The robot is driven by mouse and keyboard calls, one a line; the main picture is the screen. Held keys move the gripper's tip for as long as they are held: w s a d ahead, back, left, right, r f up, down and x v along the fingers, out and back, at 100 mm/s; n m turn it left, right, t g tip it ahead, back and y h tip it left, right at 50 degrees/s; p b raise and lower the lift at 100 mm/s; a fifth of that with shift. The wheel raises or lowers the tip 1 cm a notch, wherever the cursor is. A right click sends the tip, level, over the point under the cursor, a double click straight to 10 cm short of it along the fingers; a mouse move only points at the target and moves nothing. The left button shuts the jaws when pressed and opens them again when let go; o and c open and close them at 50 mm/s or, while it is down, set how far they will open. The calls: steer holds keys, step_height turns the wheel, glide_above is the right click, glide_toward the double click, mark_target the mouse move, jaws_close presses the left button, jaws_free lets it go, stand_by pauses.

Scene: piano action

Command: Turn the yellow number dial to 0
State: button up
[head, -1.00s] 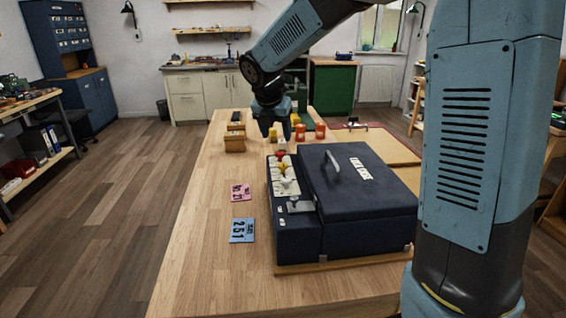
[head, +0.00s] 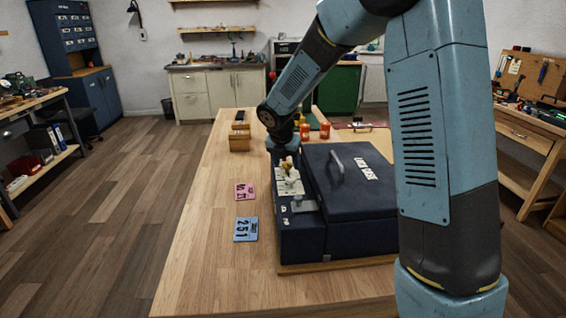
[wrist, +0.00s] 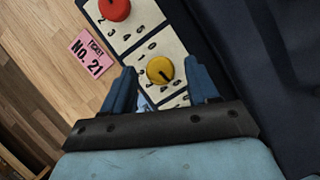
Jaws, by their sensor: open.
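The yellow number dial (wrist: 160,69) is a round knob on a cream plate with black digits. A dark pointer line on it points to the lower right in the wrist view; I cannot tell which digit it meets. My gripper (wrist: 161,78) is open, with one blue finger on each side of the dial, seen from above. I cannot tell whether the fingers touch it. A red dial (wrist: 115,8) sits on the neighbouring plate. In the head view my gripper (head: 284,148) is over the far end of the dark case's dial strip (head: 288,181), and the yellow dial is not clear there.
The dark case (head: 350,212) with a handled lid stands beside the strip. A pink ticket (head: 245,191) reading No. 21 and a blue card (head: 246,229) reading 251 lie left of it. Orange pots (head: 324,130) and a wooden block (head: 239,140) stand farther back. The table's left front is clear.

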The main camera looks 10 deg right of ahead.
steer(key=shift+f, duration=0.2)
steer(key=c, duration=1)
steer(key=shift+o, duration=0.2)
steer(key=shift+a, duration=0.35)
steer(key=shift+d, duration=0.2)
steer(key=shift+c, duration=0.3)
